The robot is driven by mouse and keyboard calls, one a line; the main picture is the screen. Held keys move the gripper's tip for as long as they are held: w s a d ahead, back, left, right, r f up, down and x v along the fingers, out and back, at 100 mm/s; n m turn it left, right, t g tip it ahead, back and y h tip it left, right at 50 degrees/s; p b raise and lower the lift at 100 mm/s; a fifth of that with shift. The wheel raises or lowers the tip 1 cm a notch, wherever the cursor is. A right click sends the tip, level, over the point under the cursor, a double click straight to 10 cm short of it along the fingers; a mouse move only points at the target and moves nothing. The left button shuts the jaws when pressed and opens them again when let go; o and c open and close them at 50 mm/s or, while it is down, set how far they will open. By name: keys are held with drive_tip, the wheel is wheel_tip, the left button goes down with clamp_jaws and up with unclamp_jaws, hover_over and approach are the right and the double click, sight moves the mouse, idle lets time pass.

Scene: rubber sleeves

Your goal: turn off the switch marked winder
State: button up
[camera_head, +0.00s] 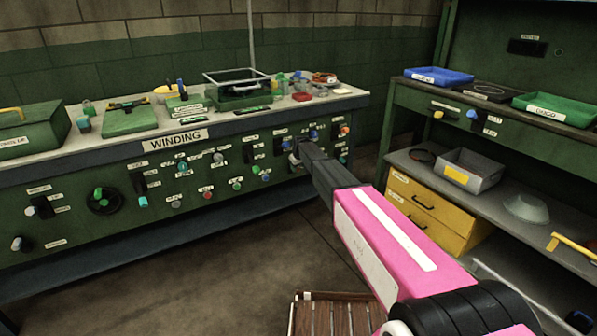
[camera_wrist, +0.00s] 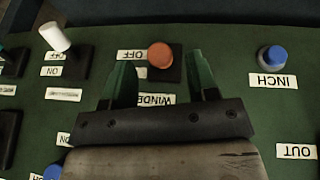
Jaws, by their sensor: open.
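The winder switch shows in the wrist view as a round orange-red knob (camera_wrist: 160,55) on a dark plate on the green panel. Its label, WINDER (camera_wrist: 157,99), appears upside down and is partly covered by my gripper. An OFF label (camera_wrist: 130,54) is beside the knob; its other label is mostly hidden behind a finger. My gripper (camera_wrist: 160,63) is open, with one green finger on each side of the knob and no clear contact. In the head view my gripper (camera_head: 297,150) is at the panel's right part and hides the knob. I cannot tell the lever's position.
A white-tipped toggle (camera_wrist: 55,37) with OFF and ON labels is left of the gripper in the wrist view. A blue INCH button (camera_wrist: 272,58) is to the right. The WINDING bench (camera_head: 100,165) carries several other controls. A wooden slatted item (camera_head: 335,315) stands on the floor.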

sight(298, 169)
drive_tip(key=x, duration=0.3)
drive_tip(key=shift+w+f, duration=0.1)
drive_tip(key=shift+f, duration=0.15)
drive_tip(key=c, duration=0.9)
drive_tip(key=shift+c, duration=0.2)
drive_tip(key=shift+f, duration=0.1)
drive_tip(key=t+y, duration=0.1)
drive_tip(key=f+t, duration=0.1)
drive_tip(key=shift+s+d+f+t+y, duration=0.2)
drive_tip(key=shift+s+f+t+y, duration=0.1)
drive_tip(key=shift+t+y, duration=0.1)
drive_tip(key=shift+w+a+f+m+t+y, duration=0.15)
drive_tip(key=shift+f+t+y, duration=0.3)
drive_tip(key=shift+t, duration=0.3)
drive_tip(key=shift+w+f+m+t+y, duration=0.15)
drive_tip(key=shift+f+t+y, duration=0.25)
drive_tip(key=shift+t, duration=0.35)
drive_tip(key=shift+f+t+y, duration=0.3)
drive_tip(key=shift+t+y, duration=0.05)
drive_tip(key=shift+t, duration=0.25)
